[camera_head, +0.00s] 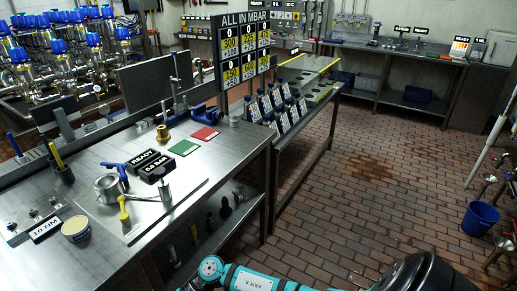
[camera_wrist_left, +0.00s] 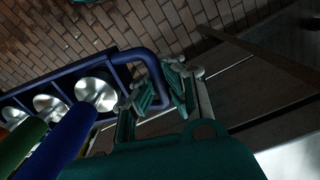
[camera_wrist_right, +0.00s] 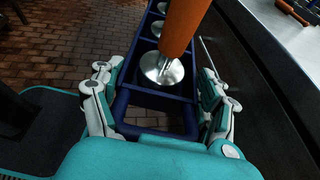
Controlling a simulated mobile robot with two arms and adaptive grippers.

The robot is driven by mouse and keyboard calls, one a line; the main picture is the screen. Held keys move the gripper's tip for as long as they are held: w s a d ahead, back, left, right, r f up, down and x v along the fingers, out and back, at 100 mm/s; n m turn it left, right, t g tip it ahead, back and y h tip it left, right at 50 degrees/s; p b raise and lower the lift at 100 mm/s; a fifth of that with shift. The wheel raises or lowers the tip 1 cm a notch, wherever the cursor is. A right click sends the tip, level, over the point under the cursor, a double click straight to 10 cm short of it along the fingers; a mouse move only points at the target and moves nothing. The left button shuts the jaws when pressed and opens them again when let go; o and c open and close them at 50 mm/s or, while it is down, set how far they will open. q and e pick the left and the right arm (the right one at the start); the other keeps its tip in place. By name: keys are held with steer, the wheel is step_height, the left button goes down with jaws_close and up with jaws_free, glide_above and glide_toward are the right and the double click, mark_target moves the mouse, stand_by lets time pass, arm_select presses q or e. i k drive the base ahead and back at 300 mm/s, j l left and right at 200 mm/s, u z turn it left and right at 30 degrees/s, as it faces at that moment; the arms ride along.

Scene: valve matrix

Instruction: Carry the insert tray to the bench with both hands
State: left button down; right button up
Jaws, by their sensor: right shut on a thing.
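The insert tray is a dark blue frame holding a row of round metal inserts with coloured grips. In the right wrist view its near end (camera_wrist_right: 155,129) lies between the fingers of my right gripper (camera_wrist_right: 160,100), which is shut on it. In the left wrist view the tray's blue end loop (camera_wrist_left: 150,62) reaches my left gripper (camera_wrist_left: 162,92); whether the fingers close on it is unclear. The tray and both grippers are out of the head view. The steel bench (camera_head: 215,165) stands at the left of the head view.
The bench carries a fixture plate (camera_head: 150,212), a silver cup (camera_head: 108,188), a red mat (camera_head: 205,135) and a green mat (camera_head: 184,148). A rack table with labelled units (camera_head: 280,108) adjoins it. A blue bucket (camera_head: 480,219) stands at right. The brick floor (camera_head: 370,150) between is clear.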

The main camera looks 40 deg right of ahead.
mark_target(230, 149)
steer(key=l+z, duration=0.2)
steer(key=z, duration=0.8)
steer(key=i+l, duration=0.75)
steer(key=i, duration=0.15)
